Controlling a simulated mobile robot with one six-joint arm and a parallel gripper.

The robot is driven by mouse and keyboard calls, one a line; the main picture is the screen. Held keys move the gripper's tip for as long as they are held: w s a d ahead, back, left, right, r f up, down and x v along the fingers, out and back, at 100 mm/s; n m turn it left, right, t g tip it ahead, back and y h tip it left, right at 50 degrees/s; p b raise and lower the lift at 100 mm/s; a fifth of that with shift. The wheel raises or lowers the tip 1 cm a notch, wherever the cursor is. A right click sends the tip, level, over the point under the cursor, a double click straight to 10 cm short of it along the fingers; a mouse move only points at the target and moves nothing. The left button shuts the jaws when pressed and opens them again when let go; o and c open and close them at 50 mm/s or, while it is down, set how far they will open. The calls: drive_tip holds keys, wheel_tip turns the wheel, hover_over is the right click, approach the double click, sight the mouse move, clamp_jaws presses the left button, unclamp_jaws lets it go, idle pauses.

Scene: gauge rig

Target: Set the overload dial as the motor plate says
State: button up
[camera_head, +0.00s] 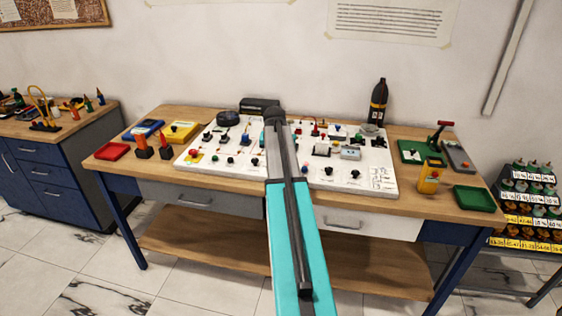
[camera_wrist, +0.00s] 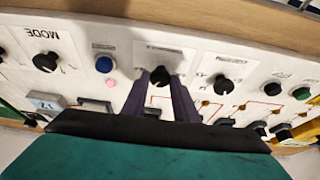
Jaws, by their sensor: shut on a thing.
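A white panel (camera_head: 225,168) with many knobs, buttons and small fittings lies on the workbench. In the wrist view my gripper (camera_wrist: 160,84) has its two dark fingers on either side of a black knob (camera_wrist: 159,75), shut on it. The label strip (camera_wrist: 165,48) beside this knob is too small to read, so I cannot tell from it whether this is the overload dial. In the head view my arm hides the gripper and the knob. No motor plate is readable in either view.
Close to the held knob are a blue button (camera_wrist: 104,64), another black knob (camera_wrist: 223,84) and a knob marked MODE (camera_wrist: 45,62). On the wooden bench (camera_head: 420,205) stand a dark bottle-shaped object (camera_head: 378,103), a yellow device (camera_head: 429,178), a red tray (camera_head: 113,151) and a green tray (camera_head: 474,198).

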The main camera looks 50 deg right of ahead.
drive_tip(key=shift+m, duration=0.6)
drive_tip(key=shift+g, duration=0.3)
drive_tip(key=o, duration=1.1)
drive_tip(key=shift+c, duration=0.2)
drive_tip(key=shift+a+r, duration=0.1)
drive_tip(key=shift+r, duration=0.05)
drive_tip(key=b+v, duration=0.2)
drive_tip(key=v, duration=1.1)
drive_tip(key=shift+a+r+b, duration=0.2)
drive_tip(key=shift+a+b, duration=0.05)
drive_tip(key=shift+b, duration=0.05)
